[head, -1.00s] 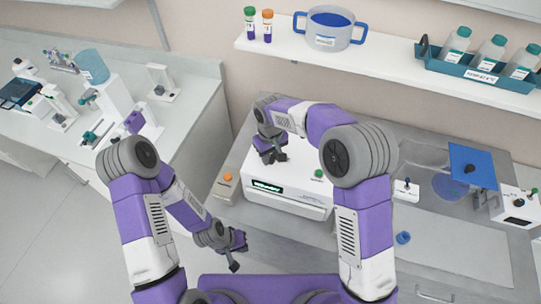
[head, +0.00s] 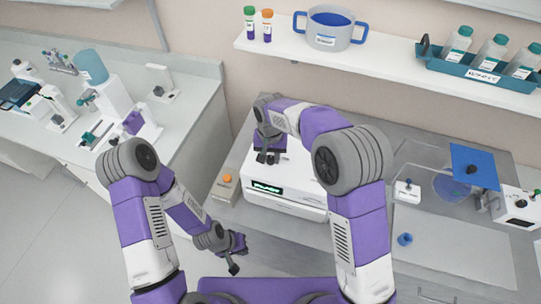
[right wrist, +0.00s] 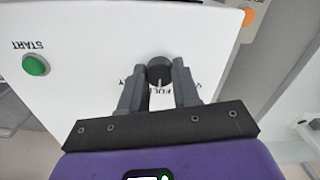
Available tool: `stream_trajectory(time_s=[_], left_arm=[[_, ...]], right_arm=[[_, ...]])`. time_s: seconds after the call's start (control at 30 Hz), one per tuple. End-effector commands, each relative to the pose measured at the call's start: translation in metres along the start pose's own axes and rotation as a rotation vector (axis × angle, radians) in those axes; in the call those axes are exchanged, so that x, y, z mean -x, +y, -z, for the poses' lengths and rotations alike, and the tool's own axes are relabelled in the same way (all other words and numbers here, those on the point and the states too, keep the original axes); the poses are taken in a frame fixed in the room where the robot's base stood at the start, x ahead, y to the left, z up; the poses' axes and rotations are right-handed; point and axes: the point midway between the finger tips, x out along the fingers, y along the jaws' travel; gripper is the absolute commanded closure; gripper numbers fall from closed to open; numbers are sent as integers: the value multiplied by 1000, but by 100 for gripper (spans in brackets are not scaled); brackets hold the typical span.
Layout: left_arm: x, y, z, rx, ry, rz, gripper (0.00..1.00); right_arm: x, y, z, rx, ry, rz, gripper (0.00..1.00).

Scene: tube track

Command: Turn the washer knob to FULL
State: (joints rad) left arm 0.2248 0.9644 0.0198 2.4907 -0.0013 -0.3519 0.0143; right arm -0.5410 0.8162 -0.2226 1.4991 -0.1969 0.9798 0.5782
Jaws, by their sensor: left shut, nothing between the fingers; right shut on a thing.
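The washer is a white box (head: 284,200) with a lit green label on its front, below my right arm in the head view. Its dark round knob (right wrist: 159,70) shows in the right wrist view on the white top, with a pale pointer mark towards the printed word FULL. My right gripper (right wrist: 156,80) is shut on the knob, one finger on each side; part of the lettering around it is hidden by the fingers. In the head view my right gripper (head: 267,157) is over the washer's top. My left gripper (head: 236,262) is shut and empty, low in front of the washer.
A green START button (right wrist: 35,65) sits on the washer's top. A small box with an orange button (head: 226,180) stands left of the washer. A shelf (head: 380,52) with a blue-handled pot and a bottle rack is above.

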Motion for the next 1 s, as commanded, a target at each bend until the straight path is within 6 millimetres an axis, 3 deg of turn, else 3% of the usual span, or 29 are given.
stream_trajectory(time_s=[0.43,0.47,0.6,0.87,1.0], left_arm=[[0,0,0,0,0,0,100],[0,0,0,0,0,0,100],[0,0,0,0,0,0,100],[0,0,0,0,0,0,100],[0,0,0,0,0,0,100]], right_arm=[[1,0,0,-9,1,1,99],[1,0,0,-9,1,1,64],[1,0,0,-9,1,1,43],[1,0,0,-9,1,1,43],[12,-1,1,-9,4,3,43]])
